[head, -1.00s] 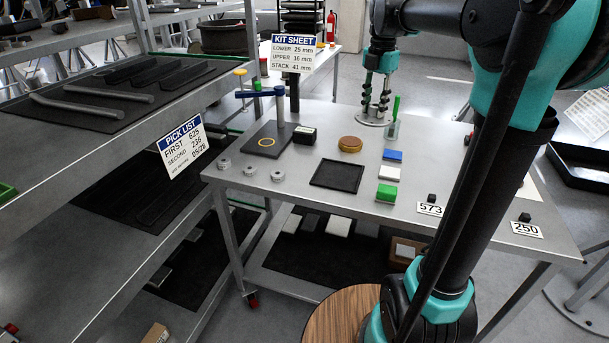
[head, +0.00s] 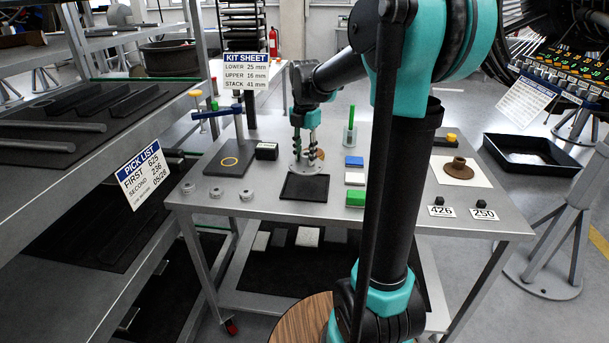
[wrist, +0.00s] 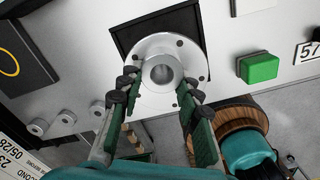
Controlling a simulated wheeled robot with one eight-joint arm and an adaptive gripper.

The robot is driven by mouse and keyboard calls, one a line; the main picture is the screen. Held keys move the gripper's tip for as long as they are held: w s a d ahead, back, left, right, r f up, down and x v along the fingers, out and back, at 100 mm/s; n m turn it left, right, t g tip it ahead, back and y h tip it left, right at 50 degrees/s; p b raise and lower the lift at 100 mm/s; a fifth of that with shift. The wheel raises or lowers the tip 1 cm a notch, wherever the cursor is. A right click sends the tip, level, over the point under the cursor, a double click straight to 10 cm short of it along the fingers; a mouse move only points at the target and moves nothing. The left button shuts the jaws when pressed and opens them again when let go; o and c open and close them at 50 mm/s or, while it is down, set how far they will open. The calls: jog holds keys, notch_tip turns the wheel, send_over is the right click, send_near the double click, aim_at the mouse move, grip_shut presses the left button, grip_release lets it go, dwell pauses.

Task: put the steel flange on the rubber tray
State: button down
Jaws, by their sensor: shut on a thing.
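The steel flange (wrist: 152,99) is a silver disc with a raised hub and bolt holes. It also shows in the head view (head: 306,169). My gripper (wrist: 160,90) is shut on it, one finger on each side; the gripper also shows in the head view (head: 304,150). The rubber tray (head: 304,194) is a black, shallow square on the metal table. In the wrist view the flange covers much of the tray (wrist: 126,36). In the head view the flange appears at the tray's far edge. I cannot tell any gap beneath it.
A brown disc (head: 320,154) is partly hidden behind my gripper. Blue, white and green blocks (head: 355,198) stand right of the tray. Several small grey round parts (head: 217,192) lie left. A blue-handled stand (head: 238,130) rises behind left.

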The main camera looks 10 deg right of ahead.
aim_at(305, 184)
jog(key=shift+f, duration=3.7)
jog(key=shift+f, duration=0.1)
jog(key=c, duration=1.1)
grip_release()
jog(key=shift+o, duration=0.2)
notch_tip(305, 184, up, 12)
jog(key=shift+r, duration=0.1)
